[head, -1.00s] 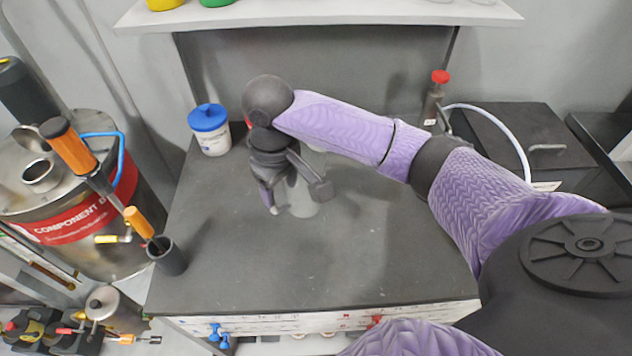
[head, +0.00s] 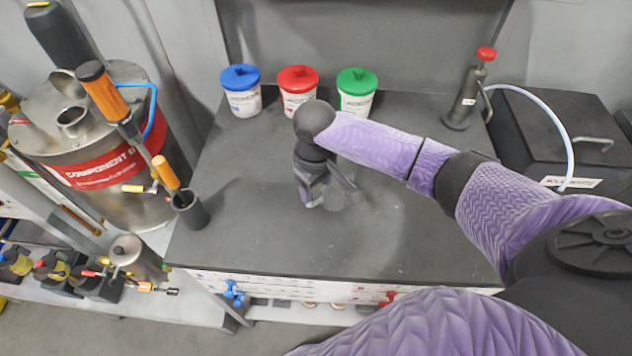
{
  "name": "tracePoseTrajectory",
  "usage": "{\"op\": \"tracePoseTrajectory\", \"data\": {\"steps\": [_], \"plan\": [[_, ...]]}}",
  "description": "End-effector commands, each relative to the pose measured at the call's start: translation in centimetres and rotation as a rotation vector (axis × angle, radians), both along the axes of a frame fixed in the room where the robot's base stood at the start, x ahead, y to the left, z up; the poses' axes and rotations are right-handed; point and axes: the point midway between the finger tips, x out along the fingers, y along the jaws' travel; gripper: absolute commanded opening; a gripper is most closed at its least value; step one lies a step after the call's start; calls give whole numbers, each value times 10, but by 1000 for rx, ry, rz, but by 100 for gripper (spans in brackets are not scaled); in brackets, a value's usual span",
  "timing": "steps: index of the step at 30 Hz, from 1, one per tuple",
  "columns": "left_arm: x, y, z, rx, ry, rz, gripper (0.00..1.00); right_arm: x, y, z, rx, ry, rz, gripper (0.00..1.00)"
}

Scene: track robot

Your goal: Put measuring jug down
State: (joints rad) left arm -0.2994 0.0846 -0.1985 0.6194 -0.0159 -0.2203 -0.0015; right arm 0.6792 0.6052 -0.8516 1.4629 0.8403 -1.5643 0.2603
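The measuring jug (head: 346,198) is a clear, greyish vessel low over the dark worktop (head: 260,245). It is faint and partly hidden by my gripper and forearm. I cannot tell whether its base touches the worktop. My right gripper (head: 327,196) points down at the jug, with its dark fingers at or around the jug's left and near side. Whether the fingers press on the jug or stand apart from it is not clear. My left gripper is not in view.
Tubs with blue (head: 241,92), red (head: 298,88) and green (head: 356,92) lids stand along the back. A red-topped pump bottle (head: 467,92) stands back right. A dark cup (head: 190,210) is at the left edge. The worktop's front and right are clear.

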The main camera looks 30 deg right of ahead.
Motion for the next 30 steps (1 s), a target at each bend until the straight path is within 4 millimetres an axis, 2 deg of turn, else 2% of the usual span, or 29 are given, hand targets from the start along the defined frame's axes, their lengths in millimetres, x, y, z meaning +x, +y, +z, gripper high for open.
{"op": "tracePoseTrajectory", "data": {"steps": [1,4,14,17,24,27,30], "plan": [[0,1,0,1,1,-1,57,0,0,0,0,0,0,75],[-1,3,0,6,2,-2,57,0,0,0,0,1,0,96],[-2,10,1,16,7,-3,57,0,0,5,-1,0,1,98],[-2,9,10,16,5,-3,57,1,0,28,0,-3,1,98],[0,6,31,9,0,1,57,0,2,96,0,-3,1,98],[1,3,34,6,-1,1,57,0,2,114,2,-2,1,98],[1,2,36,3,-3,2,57,0,2,122,0,0,0,98]]}}
